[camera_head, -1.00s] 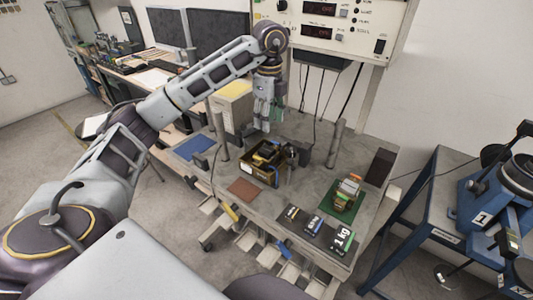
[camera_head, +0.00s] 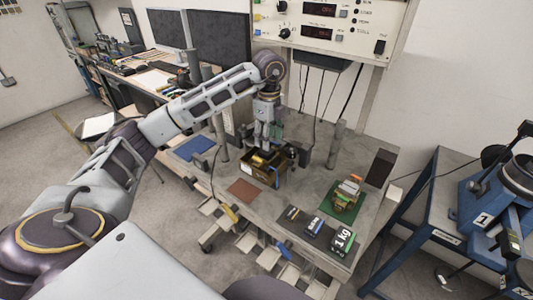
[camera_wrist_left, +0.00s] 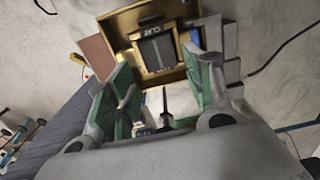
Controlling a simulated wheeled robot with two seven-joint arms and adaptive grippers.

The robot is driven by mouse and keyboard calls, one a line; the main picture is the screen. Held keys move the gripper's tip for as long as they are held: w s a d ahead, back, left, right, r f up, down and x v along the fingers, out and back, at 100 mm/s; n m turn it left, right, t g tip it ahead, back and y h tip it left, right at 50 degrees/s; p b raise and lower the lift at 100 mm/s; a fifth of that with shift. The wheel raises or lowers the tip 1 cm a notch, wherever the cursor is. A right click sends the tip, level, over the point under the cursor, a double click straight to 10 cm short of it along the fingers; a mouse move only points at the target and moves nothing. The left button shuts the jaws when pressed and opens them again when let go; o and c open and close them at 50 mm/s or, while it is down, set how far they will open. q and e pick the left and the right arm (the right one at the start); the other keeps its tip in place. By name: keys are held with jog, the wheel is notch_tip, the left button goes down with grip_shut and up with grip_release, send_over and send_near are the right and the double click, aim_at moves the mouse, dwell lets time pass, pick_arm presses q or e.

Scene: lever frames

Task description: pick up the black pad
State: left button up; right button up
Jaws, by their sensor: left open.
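A dark, ribbed pad (camera_wrist_left: 158,52) lies inside a brown open box (camera_wrist_left: 116,22) in the left wrist view, with yellowish parts around it. In the head view the box (camera_head: 281,177) stands on the grey bench, and its contents are too small to tell apart. My left gripper (camera_head: 265,146) points down just above the box. In the left wrist view its green-lined fingers (camera_wrist_left: 158,75) are apart, with nothing between them, and the pad lies beyond them. Whether the fingers reach inside the box is unclear. My right gripper does not show.
A reddish-brown mat (camera_head: 243,190) and a blue mat (camera_head: 194,147) lie left of the box. A green mat (camera_head: 331,203) with stacked items and several labelled weights (camera_head: 341,241) lie to the right.

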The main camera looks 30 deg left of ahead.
aim_at(267, 153)
pick_arm(q)
jog(key=shift+a+f, duration=0.1)
jog(key=shift+f, duration=0.65)
notch_tip(267, 153, down, 3)
jog(key=shift+a+r+p, duration=0.1)
jog(key=shift+r+p, duration=0.1)
jog(key=shift+p, duration=0.25)
jog(key=shift+f, duration=0.55)
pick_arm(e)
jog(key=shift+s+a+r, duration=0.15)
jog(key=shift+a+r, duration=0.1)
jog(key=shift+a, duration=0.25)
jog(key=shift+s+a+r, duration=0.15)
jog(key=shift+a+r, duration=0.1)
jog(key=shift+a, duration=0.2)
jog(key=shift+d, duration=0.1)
